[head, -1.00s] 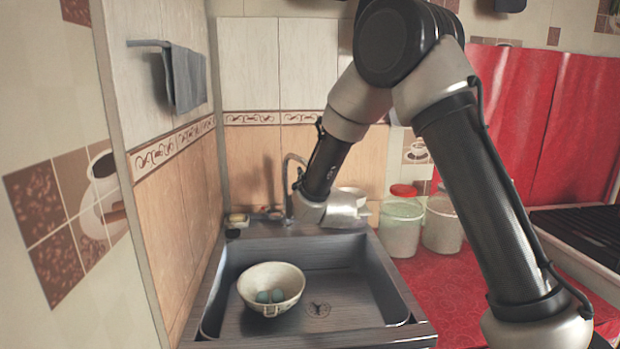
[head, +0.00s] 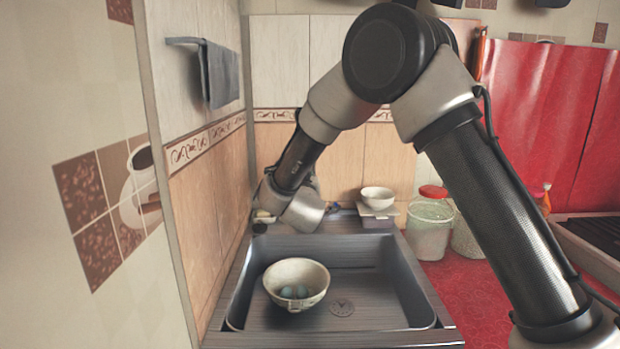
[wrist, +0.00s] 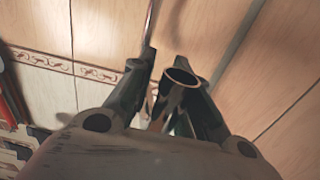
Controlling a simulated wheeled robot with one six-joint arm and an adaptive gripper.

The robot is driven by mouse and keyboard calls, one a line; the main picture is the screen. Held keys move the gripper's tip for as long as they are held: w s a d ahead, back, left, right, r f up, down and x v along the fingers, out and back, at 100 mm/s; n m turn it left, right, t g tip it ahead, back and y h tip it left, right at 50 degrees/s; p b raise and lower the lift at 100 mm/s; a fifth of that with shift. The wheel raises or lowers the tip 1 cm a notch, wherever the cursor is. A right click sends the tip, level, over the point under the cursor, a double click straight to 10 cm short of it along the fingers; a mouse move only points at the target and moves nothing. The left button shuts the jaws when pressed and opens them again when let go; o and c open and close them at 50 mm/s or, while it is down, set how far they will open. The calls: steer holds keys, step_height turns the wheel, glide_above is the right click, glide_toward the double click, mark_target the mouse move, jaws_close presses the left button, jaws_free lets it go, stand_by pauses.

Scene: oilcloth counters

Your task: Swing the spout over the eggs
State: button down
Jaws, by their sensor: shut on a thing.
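Two pale blue eggs (head: 295,292) lie in a cream bowl (head: 308,272) in the left part of the sink (head: 375,285). My gripper (wrist: 166,64) is shut on the spout (wrist: 182,77), whose round open end shows between the dark fingers in the wrist view. In the head view my wrist is at the sink's back left, behind the bowl and a little left of it. It hides the fingers and most of the faucet, so whether the spout points over the eggs cannot be told.
A white bowl (head: 377,197) stands on a small pale block at the sink's back right. Glass jars (head: 430,225) stand right of it on the red cloth (head: 455,290). The tiled side wall (head: 205,210) is close on the left, with a grey towel (head: 219,74).

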steer(key=shift+a+r, duration=0.1)
steer(key=shift+a, duration=0.2)
steer(key=c, duration=1.3)
jaws_free()
steer(key=shift+s, duration=0.1)
steer(key=s, duration=1.2)
steer(key=shift+a, duration=0.1)
steer(key=shift+w, duration=0.1)
